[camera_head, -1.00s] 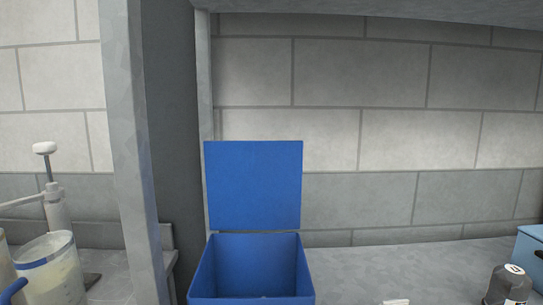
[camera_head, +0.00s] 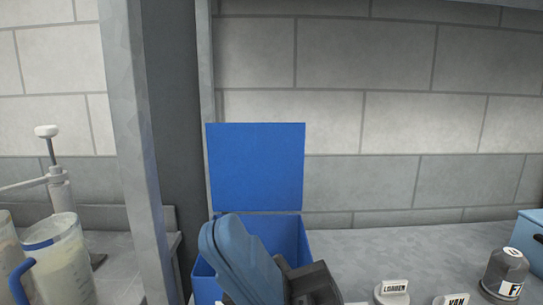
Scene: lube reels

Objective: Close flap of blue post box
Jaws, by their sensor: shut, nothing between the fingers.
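The blue post box (camera_head: 205,281) stands on the grey counter in the lower middle of the head view. Its flap (camera_head: 257,165) is up, upright at the back of the box, so the top is open. My gripper (camera_head: 222,232), blue-grey with a dark body, is in front of the box and covers much of its opening and front. Its fingers are together and empty, pointing up and to the left, below the flap in the picture. Whether it touches the box cannot be told.
A grey post (camera_head: 140,150) stands left of the box, with measuring jugs (camera_head: 57,265) beyond it. To the right are labelled white-topped items (camera_head: 392,290), a dark grey container (camera_head: 506,272) and a light blue box (camera_head: 532,240).

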